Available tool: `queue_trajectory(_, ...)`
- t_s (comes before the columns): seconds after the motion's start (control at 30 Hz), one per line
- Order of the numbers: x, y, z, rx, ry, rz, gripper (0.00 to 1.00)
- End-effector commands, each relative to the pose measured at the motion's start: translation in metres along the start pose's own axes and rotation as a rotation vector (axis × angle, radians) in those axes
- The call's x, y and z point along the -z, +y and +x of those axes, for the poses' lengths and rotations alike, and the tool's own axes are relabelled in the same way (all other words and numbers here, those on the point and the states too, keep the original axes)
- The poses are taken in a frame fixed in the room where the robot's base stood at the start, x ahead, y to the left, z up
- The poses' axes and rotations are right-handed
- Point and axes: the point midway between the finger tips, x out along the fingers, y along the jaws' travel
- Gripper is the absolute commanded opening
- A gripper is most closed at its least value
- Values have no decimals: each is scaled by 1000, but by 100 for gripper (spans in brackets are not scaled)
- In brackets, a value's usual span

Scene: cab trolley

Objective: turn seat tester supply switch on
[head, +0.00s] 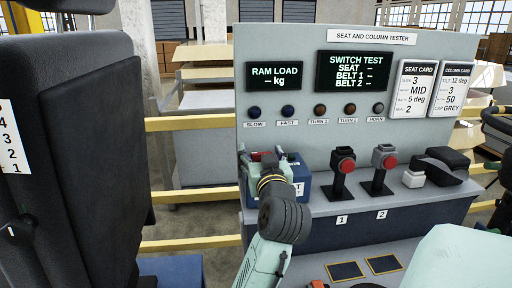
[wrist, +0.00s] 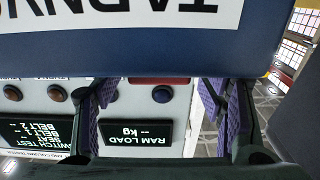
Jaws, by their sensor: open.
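A blue box (head: 301,168) with a white label stands at the left end of the tester console. It fills the top of the wrist view (wrist: 150,55), its lettering upside down. A red part (head: 262,156) shows at the box, partly hidden by my gripper; a red strip (wrist: 165,80) shows under the box's edge in the wrist view. I cannot tell whether it is the supply switch or how it is set. My gripper (head: 268,165) is at the box; in the wrist view its purple-padded fingers (wrist: 157,98) are apart with nothing clearly between them.
The grey tester panel (head: 432,150) carries lit displays (head: 275,76) and a row of dark lamps. A black seat (head: 100,140) stands at left. Yellow rails (head: 190,122) run behind.

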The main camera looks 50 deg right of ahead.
Motion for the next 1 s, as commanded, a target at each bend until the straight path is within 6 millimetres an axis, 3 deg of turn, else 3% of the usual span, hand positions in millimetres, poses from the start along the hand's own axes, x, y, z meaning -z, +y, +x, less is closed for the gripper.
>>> queue_trajectory(0.37,0,2,-2,-1,0,0,64)
queue_trajectory(1.0,0,2,-2,-1,0,1,22)
